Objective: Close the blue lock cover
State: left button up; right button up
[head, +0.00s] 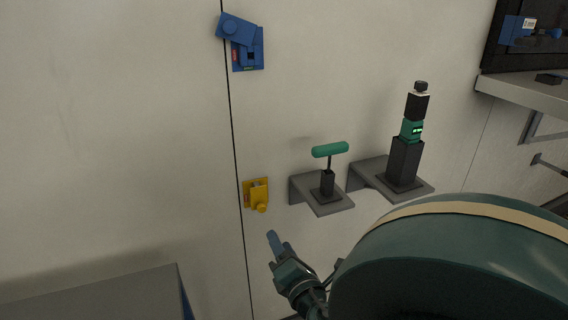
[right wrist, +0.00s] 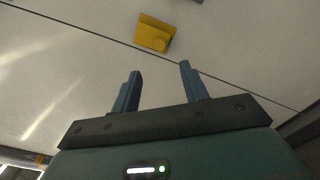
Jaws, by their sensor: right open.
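The blue lock (head: 248,52) is on the wall at the upper middle of the head view. Its blue cover (head: 236,29) is swung up and tilted to the left, and the lock's face with a small red part shows below it. My right gripper (head: 273,238) is low in the head view, well below the blue lock and just below a yellow lock (head: 257,195). In the right wrist view the fingers of my right gripper (right wrist: 158,82) are apart with nothing between them. The yellow lock (right wrist: 154,33) shows beyond them there. My left gripper is not in view.
A bracket with a green T-handle (head: 330,150) and a bracket with a dark upright tool (head: 405,160) stick out from the wall to the right. A grey surface (head: 100,296) is at lower left. The wall between the locks is clear.

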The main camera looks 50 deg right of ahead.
aim_at(233, 27)
jog(key=k+j, duration=0.7)
jog(key=k, duration=0.15)
